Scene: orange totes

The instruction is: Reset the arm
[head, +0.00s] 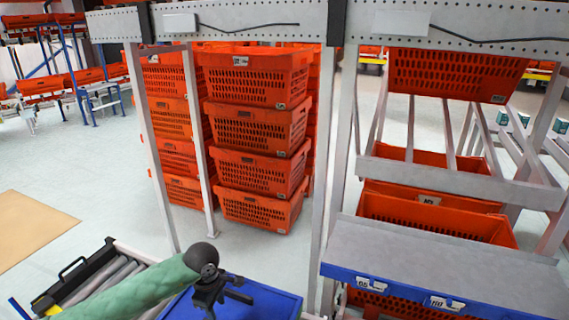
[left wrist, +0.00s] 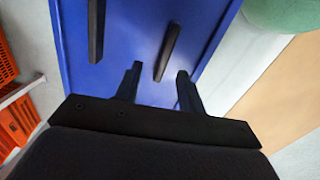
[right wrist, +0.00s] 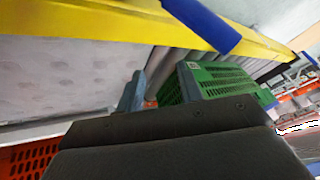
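My left arm, in a green sleeve, reaches in from the bottom left of the head view. Its dark left gripper (head: 225,290) is over a blue tray (head: 275,304). In the left wrist view the two fingers of the left gripper (left wrist: 158,76) stand apart with nothing between them, above the blue surface (left wrist: 140,20). My right arm is not in the head view. In the right wrist view the right gripper (right wrist: 158,82) appears to have its fingers apart and empty, with a green crate (right wrist: 215,80) beyond them.
Stacked orange totes (head: 255,130) stand behind a grey metal frame (head: 338,190). A shelf with a blue front edge (head: 400,290) is at right, with more totes. Rollers (head: 105,283) lie at lower left. A yellow beam (right wrist: 150,20) crosses the right wrist view.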

